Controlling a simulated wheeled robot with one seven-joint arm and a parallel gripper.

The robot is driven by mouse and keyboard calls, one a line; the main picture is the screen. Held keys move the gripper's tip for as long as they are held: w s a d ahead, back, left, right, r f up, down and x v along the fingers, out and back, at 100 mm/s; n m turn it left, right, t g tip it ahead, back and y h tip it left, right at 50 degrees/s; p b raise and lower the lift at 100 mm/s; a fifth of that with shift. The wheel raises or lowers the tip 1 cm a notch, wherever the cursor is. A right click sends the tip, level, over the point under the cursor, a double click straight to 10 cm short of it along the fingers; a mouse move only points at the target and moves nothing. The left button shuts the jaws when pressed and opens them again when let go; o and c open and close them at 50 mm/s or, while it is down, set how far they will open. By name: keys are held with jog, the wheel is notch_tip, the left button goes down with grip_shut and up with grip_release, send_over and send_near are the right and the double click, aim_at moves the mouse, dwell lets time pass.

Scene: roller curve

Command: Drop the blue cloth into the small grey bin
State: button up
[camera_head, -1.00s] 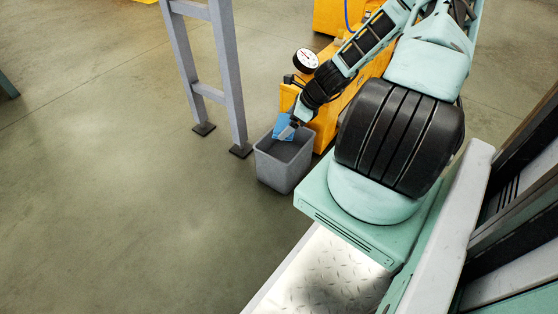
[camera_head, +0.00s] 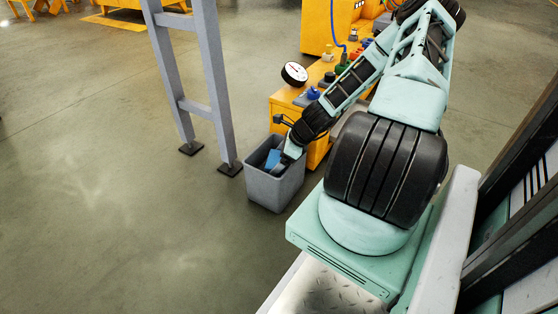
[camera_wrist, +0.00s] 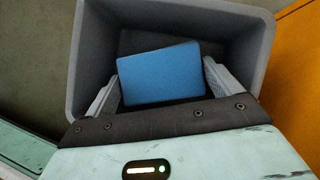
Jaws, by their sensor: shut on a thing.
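The small grey bin (camera_head: 274,192) stands on the floor beside the yellow unit, open at the top. My gripper (camera_head: 276,164) points down at its mouth. In the wrist view my gripper (camera_wrist: 160,82) is shut on the blue cloth (camera_wrist: 160,75), which looks like a flat folded piece between the two grey fingers. The blue cloth also shows in the head view (camera_head: 272,159), within the bin's rim. The bin's walls surround it in the wrist view (camera_wrist: 95,50). I cannot tell whether the cloth touches the bin floor.
A yellow unit (camera_head: 285,113) stands just behind and right of the bin, with a round gauge (camera_head: 294,73) and several coloured knobs on top. A grey metal frame (camera_head: 218,100) stands left of the bin. The floor (camera_head: 120,220) at left is clear.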

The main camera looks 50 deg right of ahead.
jog(key=shift+f, duration=0.5)
jog(key=shift+f, duration=0.1)
jog(key=o, duration=0.6)
jog(key=shift+r, duration=0.45)
jog(key=p+v, duration=0.8)
jog(key=v, duration=0.4)
jog(key=shift+r+p, duration=0.2)
jog(key=shift+p, duration=0.15)
